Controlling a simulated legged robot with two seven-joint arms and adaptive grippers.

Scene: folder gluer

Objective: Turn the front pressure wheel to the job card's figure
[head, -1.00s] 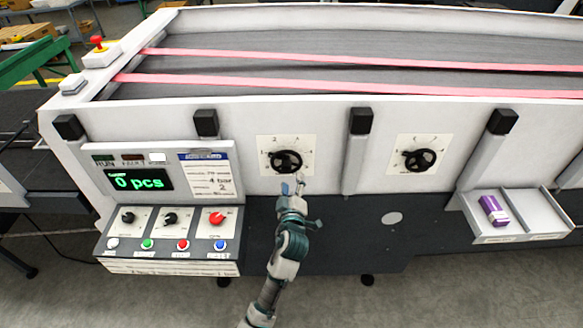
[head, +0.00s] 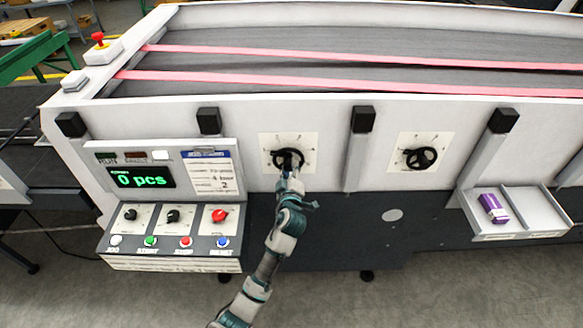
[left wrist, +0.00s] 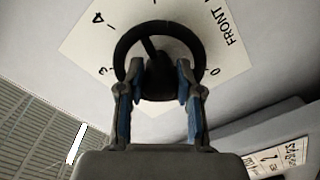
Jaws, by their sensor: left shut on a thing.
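The front pressure wheel is a black handwheel (head: 279,157) on a white dial plate (head: 268,141) on the machine's front. The left wrist view shows its rim (left wrist: 160,27), the dial figures 0, 3 and 4, and part of the word FRONT. My left gripper (head: 290,166) is at the wheel, its two blue-padded fingers (left wrist: 157,88) shut on the wheel's dark middle part. The job card (head: 208,175) stands beside the display; it seems to read 4 bar, with a 2 below. My right gripper is not in view.
A second black handwheel (head: 420,158) sits to the right on its own plate. The control panel (head: 172,240) with knobs and buttons juts out at left. A tray (head: 545,212) holding a purple box (head: 494,208) sticks out at right. A black-capped bracket (head: 361,145) stands between the wheels.

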